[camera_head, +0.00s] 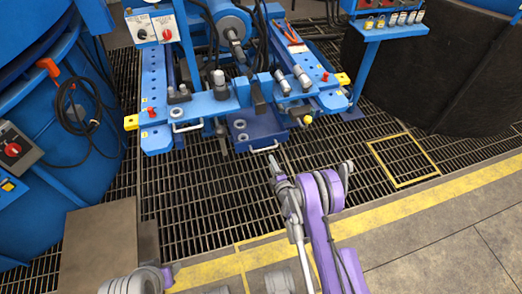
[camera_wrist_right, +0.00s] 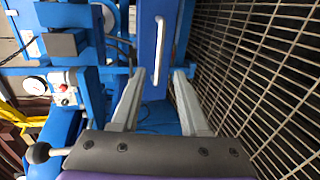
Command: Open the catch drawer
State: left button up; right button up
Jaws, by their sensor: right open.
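The catch drawer (camera_head: 257,130) is a dark blue box low under the middle of the blue machine's front, with a pale bar handle (camera_head: 264,148) across its front. In the right wrist view the drawer front (camera_wrist_right: 150,20) stands upright, and its handle (camera_wrist_right: 158,55) runs vertically. My right gripper (camera_head: 273,168) is just in front of and below the handle in the head view. In the wrist view my right gripper (camera_wrist_right: 160,85) is open and empty, its two fingers apart with the handle ahead between them. It appears clear of the handle.
The blue machine bench (camera_head: 215,103) has other pale handles, such as one at its left (camera_head: 187,127), and red and yellow knobs. Grating floor (camera_head: 205,200) lies open in front. A blue side shelf (camera_head: 385,30) with small bottles stands at upper right. A cable hangs on the left blue tank.

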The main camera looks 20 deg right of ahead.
jog(key=b+x, duration=0.1)
jog(key=x, duration=0.9)
jog(key=shift+w+d+b, duration=0.1)
jog(key=shift+w+b, duration=0.1)
jog(key=shift+b, duration=0.1)
jog(key=shift+c, duration=0.2)
grip_shut()
dwell(0.8)
